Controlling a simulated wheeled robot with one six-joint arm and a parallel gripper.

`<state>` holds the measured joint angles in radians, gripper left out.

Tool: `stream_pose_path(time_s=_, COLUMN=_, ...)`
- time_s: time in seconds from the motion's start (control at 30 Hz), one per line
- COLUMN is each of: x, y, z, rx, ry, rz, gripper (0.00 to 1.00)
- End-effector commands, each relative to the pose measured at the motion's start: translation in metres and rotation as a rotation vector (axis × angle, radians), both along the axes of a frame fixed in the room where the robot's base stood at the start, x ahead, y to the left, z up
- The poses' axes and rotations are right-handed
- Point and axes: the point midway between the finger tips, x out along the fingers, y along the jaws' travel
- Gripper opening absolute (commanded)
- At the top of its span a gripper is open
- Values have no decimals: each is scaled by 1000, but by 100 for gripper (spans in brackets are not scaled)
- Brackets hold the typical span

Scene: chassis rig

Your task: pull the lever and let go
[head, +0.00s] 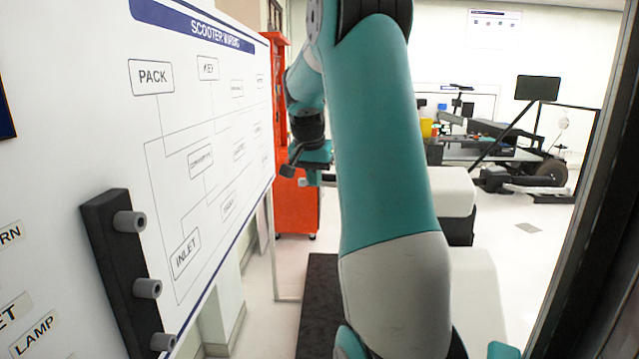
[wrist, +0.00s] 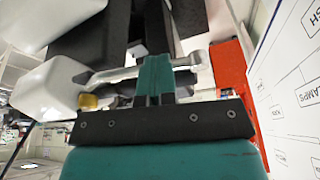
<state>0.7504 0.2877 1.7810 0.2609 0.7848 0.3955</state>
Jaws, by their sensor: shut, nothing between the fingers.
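My gripper (head: 316,158) shows in the head view left of my large teal arm, in front of the orange cabinet and partly hidden by the arm. In the wrist view my gripper (wrist: 155,78) is shut, with its teal fingers together in the middle and nothing seen between them.
A white wiring board (head: 205,150) stands close on the left, with a black peg strip (head: 112,262) in front. The orange cabinet (head: 298,212) stands behind my gripper and shows in the wrist view (wrist: 233,78).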

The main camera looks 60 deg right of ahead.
Motion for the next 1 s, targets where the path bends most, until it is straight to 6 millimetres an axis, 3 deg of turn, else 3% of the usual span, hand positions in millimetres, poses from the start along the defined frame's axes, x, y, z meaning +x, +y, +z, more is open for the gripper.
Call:
stream_pose_path(time_s=0.27, x=-1, y=4, z=-1, rx=1, ry=1, rz=0, gripper=0)
stream_pose_path(time_s=0.5, x=-13, y=38, z=5, rx=-1, ry=-1, rz=-6, gripper=0)
stream_pose_path(time_s=0.8, x=-17, y=56, z=72, rx=-2, ry=-3, rz=-8, gripper=0)
stream_pose_path(time_s=1.0, x=-19, y=63, z=96, rx=-1, ry=-1, rz=-10, gripper=0)
